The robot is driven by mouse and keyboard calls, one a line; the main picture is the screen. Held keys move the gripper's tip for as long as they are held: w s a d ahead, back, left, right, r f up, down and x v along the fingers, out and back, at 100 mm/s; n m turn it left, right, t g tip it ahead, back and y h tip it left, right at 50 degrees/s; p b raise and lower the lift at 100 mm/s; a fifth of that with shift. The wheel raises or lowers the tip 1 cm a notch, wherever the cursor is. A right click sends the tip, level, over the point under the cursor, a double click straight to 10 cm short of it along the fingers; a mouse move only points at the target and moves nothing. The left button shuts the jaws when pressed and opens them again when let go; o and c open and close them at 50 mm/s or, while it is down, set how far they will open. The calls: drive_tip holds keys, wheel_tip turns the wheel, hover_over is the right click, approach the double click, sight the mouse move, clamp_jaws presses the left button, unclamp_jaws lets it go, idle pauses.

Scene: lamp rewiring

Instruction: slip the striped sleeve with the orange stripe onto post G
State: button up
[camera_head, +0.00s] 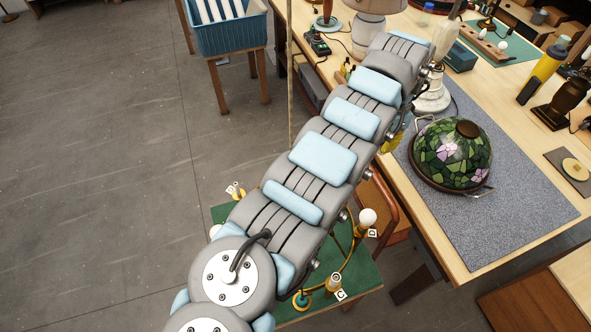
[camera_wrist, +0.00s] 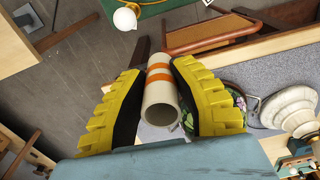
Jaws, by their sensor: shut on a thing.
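The striped sleeve (camera_wrist: 160,100) is a cream tube with orange bands, seen in the wrist view with its open end toward the camera. My gripper (camera_wrist: 156,70) has yellow ribbed fingers with dark pads, shut on the sleeve from both sides. In the head view my arm hides the sleeve and most of my gripper. A green board (camera_head: 362,277) carries brass fittings at the lower middle, with a card marked C (camera_head: 340,295) and a card marked D (camera_head: 372,233). I cannot make out a card marked G, and my arm covers much of the board.
The workbench has a grey mat (camera_head: 500,218) with a stained-glass lampshade (camera_head: 455,155) on it. A bulb (camera_head: 367,217) stands up near card D. A brown chair (camera_head: 391,205) is beside the bench. A blue basket (camera_head: 228,33) stands at the upper left; the floor at left is clear.

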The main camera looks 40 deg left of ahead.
drive_tip(key=s+a+f+m+b, duration=0.3)
drive_tip(key=s+a+f, duration=0.25)
drive_tip(key=a, duration=0.45)
drive_tip(key=s+a+f+m+b, duration=0.2)
drive_tip(key=s+a+f+b, duration=0.2)
drive_tip(key=a+f, duration=0.45)
drive_tip(key=m+b, duration=0.6)
hover_over(236, 188)
drive_tip(key=f, duration=1)
drive_tip(key=shift+w+a, duration=0.2)
drive_tip(key=shift+w, duration=0.1)
drive_tip(key=shift+f+b, duration=3.95)
drive_tip(key=shift+f, duration=0.8)
drive_tip(key=shift+a+b, duration=0.15)
drive_tip(key=shift+b, duration=0.3)
drive_tip(key=shift+f, duration=0.15)
drive_tip(key=o, duration=0.8)
